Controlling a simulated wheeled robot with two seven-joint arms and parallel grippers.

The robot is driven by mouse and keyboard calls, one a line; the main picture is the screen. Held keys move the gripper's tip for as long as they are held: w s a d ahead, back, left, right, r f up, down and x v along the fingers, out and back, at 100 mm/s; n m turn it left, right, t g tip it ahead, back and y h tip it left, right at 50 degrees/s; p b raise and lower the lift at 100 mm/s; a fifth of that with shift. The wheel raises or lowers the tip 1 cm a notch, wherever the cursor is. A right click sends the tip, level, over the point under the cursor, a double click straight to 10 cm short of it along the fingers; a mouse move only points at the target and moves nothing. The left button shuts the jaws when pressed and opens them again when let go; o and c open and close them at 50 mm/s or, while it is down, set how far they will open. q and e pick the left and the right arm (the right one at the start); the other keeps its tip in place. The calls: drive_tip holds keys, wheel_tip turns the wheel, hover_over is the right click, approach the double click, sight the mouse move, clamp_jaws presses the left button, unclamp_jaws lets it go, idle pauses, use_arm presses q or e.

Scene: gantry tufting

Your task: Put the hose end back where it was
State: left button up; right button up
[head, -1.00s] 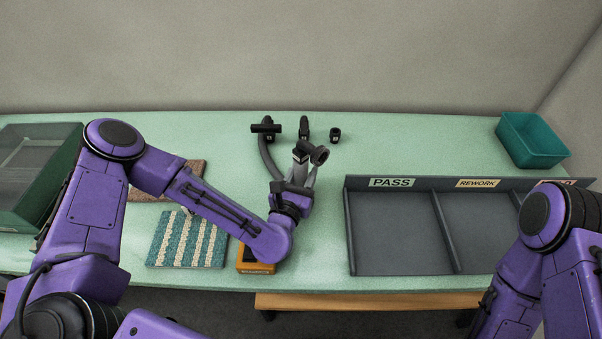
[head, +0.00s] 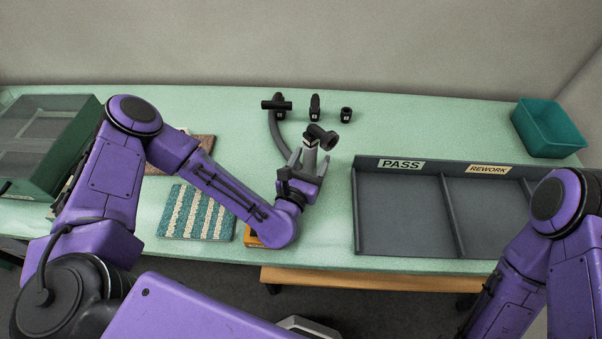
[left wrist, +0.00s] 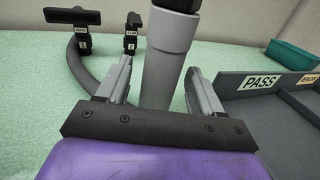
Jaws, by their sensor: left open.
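The hose end is a grey tube with a black fitting on top (head: 310,155), standing roughly upright near the table's middle. A grey hose (head: 275,135) curves behind it. My left gripper (head: 308,167) is open, with one finger on each side of the grey tube. In the left wrist view the tube (left wrist: 165,60) rises between the two fingers (left wrist: 158,88), with a gap to the left finger; contact at the right finger is unclear. The tube's lower end is hidden behind the gripper. My right gripper is out of view.
Black nozzles stand at the back: a wide one (head: 277,105), a slim one (head: 315,106) and a short one (head: 346,115). A grey divided tray (head: 405,254) lies right, a green bin (head: 548,130) far right. A striped tufted sample (head: 197,212) and an orange-black box (head: 252,240) lie near my left forearm.

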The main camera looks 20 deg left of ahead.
use_arm(q)
drive_tip(key=s+b, duration=0.3)
drive_tip(key=s, duration=0.6)
drive_tip(key=shift+s+a+f, duration=0.1)
drive_tip(key=shift+s+a, duration=0.05)
drive_tip(key=shift+s, duration=0.65)
